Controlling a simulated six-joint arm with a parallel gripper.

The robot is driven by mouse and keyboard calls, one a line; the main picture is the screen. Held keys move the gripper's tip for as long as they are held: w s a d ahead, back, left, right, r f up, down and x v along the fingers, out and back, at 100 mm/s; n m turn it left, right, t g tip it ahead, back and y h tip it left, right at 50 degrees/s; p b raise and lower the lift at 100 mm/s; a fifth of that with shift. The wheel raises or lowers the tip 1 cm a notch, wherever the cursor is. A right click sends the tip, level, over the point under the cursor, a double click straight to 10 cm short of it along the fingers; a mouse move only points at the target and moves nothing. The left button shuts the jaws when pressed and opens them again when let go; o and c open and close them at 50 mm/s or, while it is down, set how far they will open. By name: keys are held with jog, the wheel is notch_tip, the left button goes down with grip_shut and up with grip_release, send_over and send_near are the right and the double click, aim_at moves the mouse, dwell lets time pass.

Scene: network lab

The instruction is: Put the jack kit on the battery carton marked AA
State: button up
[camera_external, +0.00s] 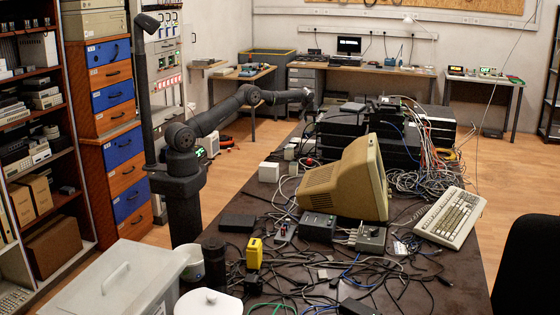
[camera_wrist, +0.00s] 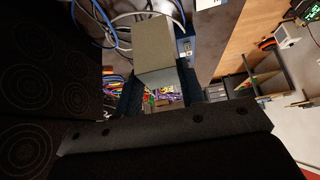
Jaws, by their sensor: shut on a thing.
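My gripper (camera_external: 306,97) is at the end of the outstretched arm, above the far left end of the dark table in the external view. In the wrist view its two dark fingers (camera_wrist: 159,90) are shut on a tan-grey box (camera_wrist: 158,45), which I take to be the jack kit. Small purple, green and orange pieces (camera_wrist: 165,95) show just below the box; I cannot tell whether they belong to it. The held box is too small to make out in the external view. I cannot identify the carton marked AA; no such marking is readable.
Black equipment boxes (camera_external: 370,135) with many cables stand beside and below my gripper. White boxes (camera_external: 268,172), a beige monitor (camera_external: 345,185) and a keyboard (camera_external: 452,217) are on the table. A blue item (camera_wrist: 185,47) is just right of the held box. Loose cables clutter the near table.

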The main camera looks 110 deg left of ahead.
jog(key=w+d+r, duration=0.3)
jog(key=d+r, duration=0.1)
jog(key=d, duration=0.6)
jog(key=w+d+r+n, duration=0.15)
jog(key=d+r, duration=0.25)
jog(key=d, duration=0.5)
jog(key=w+d+r, duration=0.3)
jog(key=d+r, duration=0.1)
jog(key=d, duration=0.6)
jog(key=d+n+g, duration=0.1)
jog(key=d, duration=1.6)
jog(key=s+d+f+n+g, duration=0.1)
jog(key=s+d, duration=0.6)
jog(key=d, duration=0.4)
jog(key=s+d+f+n, duration=0.1)
jog(key=s+d, duration=0.7)
jog(key=d, duration=0.2)
send_over(269, 165)
jog(key=shift+f, duration=5.55)
jog(key=shift+f, duration=0.15)
